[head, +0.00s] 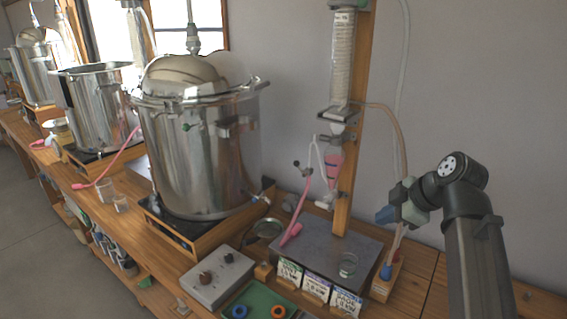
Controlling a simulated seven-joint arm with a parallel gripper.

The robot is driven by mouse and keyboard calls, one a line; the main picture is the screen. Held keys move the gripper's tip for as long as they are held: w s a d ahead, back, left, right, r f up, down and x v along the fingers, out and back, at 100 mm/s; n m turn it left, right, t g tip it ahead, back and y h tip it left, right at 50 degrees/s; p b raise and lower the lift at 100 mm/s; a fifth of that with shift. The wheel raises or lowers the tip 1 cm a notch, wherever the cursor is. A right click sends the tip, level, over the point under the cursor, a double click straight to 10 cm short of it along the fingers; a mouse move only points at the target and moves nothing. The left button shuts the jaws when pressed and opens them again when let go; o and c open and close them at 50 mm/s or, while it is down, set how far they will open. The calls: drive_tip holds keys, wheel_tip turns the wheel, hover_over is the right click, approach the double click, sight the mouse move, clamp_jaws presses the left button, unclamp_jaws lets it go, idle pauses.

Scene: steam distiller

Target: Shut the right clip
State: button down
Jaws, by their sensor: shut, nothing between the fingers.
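A large steel pot (205,160) with a domed lid (190,75) stands left of centre on the bench. A small metal piece that looks like the right clip (262,84) sticks outward from the right side of the lid rim. It is too small to tell its exact position. A similar piece (138,91) shows at the left of the rim. My gripper (382,215) is at the right, in front of the wall and well apart from the pot.
A wooden post (352,130) with a glass column (342,60) and pink separator (334,165) stands between my gripper and the pot. Tubing hangs beside it. A grey slab (330,245), control box (217,278) and green tray (262,298) lie in front.

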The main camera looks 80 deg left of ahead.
drive_tip(key=s+a+f+t+h, duration=0.1)
drive_tip(key=s+a+h, duration=0.1)
drive_tip(key=s, duration=0.4)
drive_tip(key=s+a+f+t+h, duration=0.1)
drive_tip(key=s+a+f, duration=0.15)
drive_tip(key=s, duration=0.35)
drive_tip(key=s+a+f+m+t+h, duration=0.2)
drive_tip(key=s+a+m+t, duration=0.15)
drive_tip(key=a+t, duration=0.4)
drive_tip(key=s+a+r+m+t, duration=0.4)
drive_tip(key=s+a+m+t, duration=0.1)
drive_tip(key=s+a, duration=0.3)
drive_tip(key=s+a+r+m+t+y, duration=0.1)
drive_tip(key=s+a+r+m+t, duration=0.2)
drive_tip(key=s+a+t, duration=0.3)
drive_tip(key=s+a+m, duration=0.1)
drive_tip(key=s+a, duration=0.1)
drive_tip(key=s, duration=0.1)
drive_tip(key=shift+r+m+y, duration=0.3)
drive_tip(key=shift+r+m, duration=0.05)
